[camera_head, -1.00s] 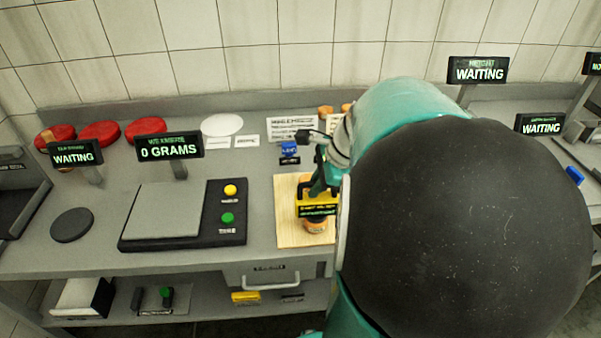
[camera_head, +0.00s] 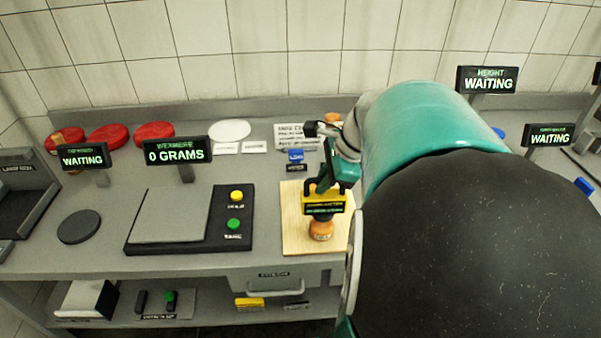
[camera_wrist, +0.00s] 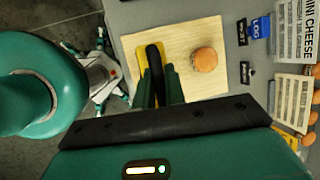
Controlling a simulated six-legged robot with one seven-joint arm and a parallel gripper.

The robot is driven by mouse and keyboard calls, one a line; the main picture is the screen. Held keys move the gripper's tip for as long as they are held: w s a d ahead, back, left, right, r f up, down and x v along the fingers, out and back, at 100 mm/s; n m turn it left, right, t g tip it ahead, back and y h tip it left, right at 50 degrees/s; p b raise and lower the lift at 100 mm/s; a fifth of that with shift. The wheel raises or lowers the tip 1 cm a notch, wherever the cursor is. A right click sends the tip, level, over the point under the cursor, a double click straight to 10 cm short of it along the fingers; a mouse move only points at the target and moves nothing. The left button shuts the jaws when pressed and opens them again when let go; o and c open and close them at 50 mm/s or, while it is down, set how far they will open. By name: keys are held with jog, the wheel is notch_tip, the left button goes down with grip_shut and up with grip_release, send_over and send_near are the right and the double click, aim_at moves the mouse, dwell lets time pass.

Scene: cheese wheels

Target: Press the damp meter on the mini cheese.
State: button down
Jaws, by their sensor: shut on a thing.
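The damp meter (camera_head: 323,203) is a yellow block with a black handle and a small dark display with green text. My gripper (camera_wrist: 158,95) is shut on its black handle, and the meter's yellow body (camera_wrist: 141,62) shows beside the fingers. The mini cheese (camera_wrist: 204,60) is a small orange round on the wooden board (camera_wrist: 185,35). In the head view the mini cheese (camera_head: 321,230) shows just below the meter, partly covered by it. In the wrist view the meter is left of the cheese with a gap between them. The meter's height above the board is unclear.
A scale (camera_head: 170,215) with yellow and green buttons stands left of the board (camera_head: 300,240). A blue block (camera_head: 296,155) and paper cards lie behind it. Red cheese wheels (camera_head: 108,138) are at the back left. Several small orange rounds (camera_wrist: 308,139) sit near the label card.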

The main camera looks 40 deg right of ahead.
jog(key=shift+r, duration=2.3)
